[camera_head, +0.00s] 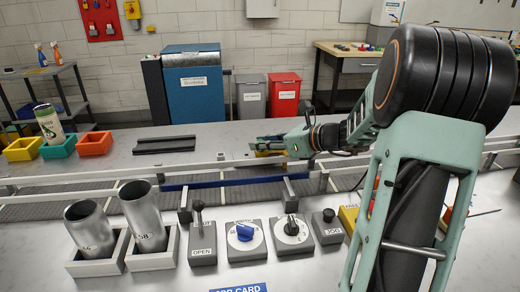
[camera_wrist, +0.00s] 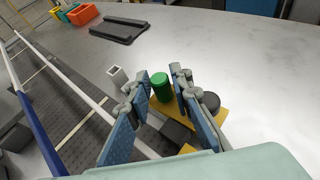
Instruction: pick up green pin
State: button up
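The pin shows between and beyond the fingers, and I see no contact. In the head view my gripper (camera_head: 272,147) is low over the far counter past the conveyor rails, beside a yellow piece. The pin cannot be made out there.
A dark holder (camera_head: 164,145) lies left of my gripper. Green, orange and yellow bins (camera_head: 58,147) stand farther left. The conveyor rail (camera_head: 130,177) runs in front. Two metal cans (camera_head: 143,217) and control boxes (camera_head: 245,239) are on the near counter.

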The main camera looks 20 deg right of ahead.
jog(key=shift+w+a+f, duration=0.15)
jog(key=shift+w+a, duration=0.05)
jog(key=shift+w, duration=0.1)
jog(key=shift+c, duration=0.3)
grip_shut()
jog(key=shift+r, duration=0.2)
